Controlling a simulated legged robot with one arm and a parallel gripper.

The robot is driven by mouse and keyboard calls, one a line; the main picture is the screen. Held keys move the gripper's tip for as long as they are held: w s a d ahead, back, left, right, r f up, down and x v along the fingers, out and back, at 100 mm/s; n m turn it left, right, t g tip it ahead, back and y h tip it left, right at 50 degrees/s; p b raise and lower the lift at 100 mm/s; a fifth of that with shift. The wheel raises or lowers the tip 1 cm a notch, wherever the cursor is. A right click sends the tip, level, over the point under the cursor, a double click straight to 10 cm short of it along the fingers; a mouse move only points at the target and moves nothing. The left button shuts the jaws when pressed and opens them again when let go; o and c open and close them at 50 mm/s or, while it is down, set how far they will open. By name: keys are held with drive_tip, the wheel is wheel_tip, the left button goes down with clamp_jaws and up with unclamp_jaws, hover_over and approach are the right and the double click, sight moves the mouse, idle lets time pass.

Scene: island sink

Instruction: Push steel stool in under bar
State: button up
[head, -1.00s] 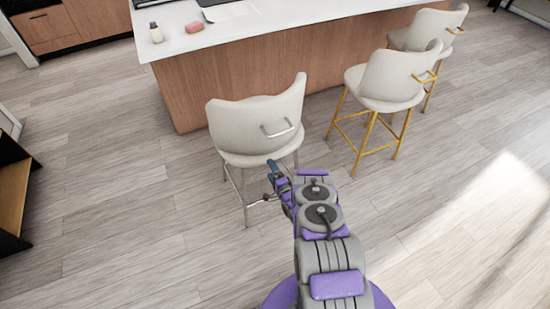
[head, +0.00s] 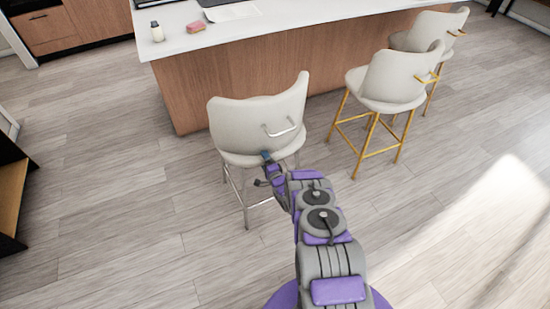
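The steel stool (head: 257,120) has a pale cream seat and curved back, silver legs and a silver handle on the back. It stands upright in front of the bar (head: 232,81), its back towards me. A gap of floor shows between it and the bar's wooden side. My gripper (head: 266,156) is at the rear of the stool, low on the backrest near the seat edge. It overlaps the stool in the view; I cannot tell whether it touches. Its fingers are too small to show whether they are open or shut. My arm hides part of the stool's legs.
Two similar stools with gold legs stand to the right, a nearer one (head: 392,79) and a farther one (head: 436,32). A bottle (head: 157,32) and a pink sponge (head: 196,27) lie near the bar top's edge.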

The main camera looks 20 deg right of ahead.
drive_tip(key=shift+s+d+f, duration=0.1)
drive_tip(key=shift+d+f, duration=0.05)
drive_tip(key=shift+d, duration=0.1)
drive_tip(key=c, duration=1.6)
clamp_jaws()
